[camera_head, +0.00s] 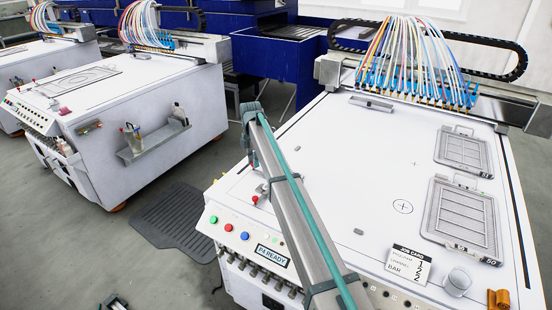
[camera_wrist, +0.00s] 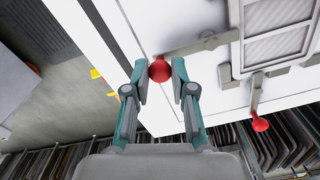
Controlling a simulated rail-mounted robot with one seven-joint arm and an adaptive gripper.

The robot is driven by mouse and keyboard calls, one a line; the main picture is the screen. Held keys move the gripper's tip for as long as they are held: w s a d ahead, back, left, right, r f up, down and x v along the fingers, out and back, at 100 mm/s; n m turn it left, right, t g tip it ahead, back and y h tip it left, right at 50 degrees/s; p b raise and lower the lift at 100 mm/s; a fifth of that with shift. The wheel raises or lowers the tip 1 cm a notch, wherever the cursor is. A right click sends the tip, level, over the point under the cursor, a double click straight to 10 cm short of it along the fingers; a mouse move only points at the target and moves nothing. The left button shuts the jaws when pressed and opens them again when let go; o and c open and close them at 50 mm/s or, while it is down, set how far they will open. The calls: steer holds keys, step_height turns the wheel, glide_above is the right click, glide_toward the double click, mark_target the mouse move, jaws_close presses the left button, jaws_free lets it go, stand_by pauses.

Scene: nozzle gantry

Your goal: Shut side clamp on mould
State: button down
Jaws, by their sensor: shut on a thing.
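In the wrist view my gripper (camera_wrist: 160,68) has one finger on each side of a red ball knob (camera_wrist: 160,71) and is shut on it. The knob ends a grey lever, the side clamp handle (camera_wrist: 196,45), which runs right and slightly up toward the mould (camera_wrist: 277,46). The mould is a grey framed plate with a ribbed panel, cut off by the picture's edge. A second clamp lever with a red knob (camera_wrist: 260,123) points down at the mould's lower side. Whether the side clamp's far end touches the mould is unclear. The head view does not clearly show the gripped knob.
The white table's edge (camera_wrist: 120,45) drops to grey floor at left. Racks of upright sheets (camera_wrist: 285,140) stand at the lower right. The head view shows a white gantry table (camera_head: 350,150) with two grey plates (camera_head: 462,215), coloured hoses (camera_head: 415,55) and a job card (camera_head: 409,265).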

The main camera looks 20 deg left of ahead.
steer(key=shift+s, duration=0.1)
stand_by(0.4)
steer(key=c, duration=1)
jaws_free()
steer(key=shift+o, duration=0.2)
step_height(320, 180, up, 12)
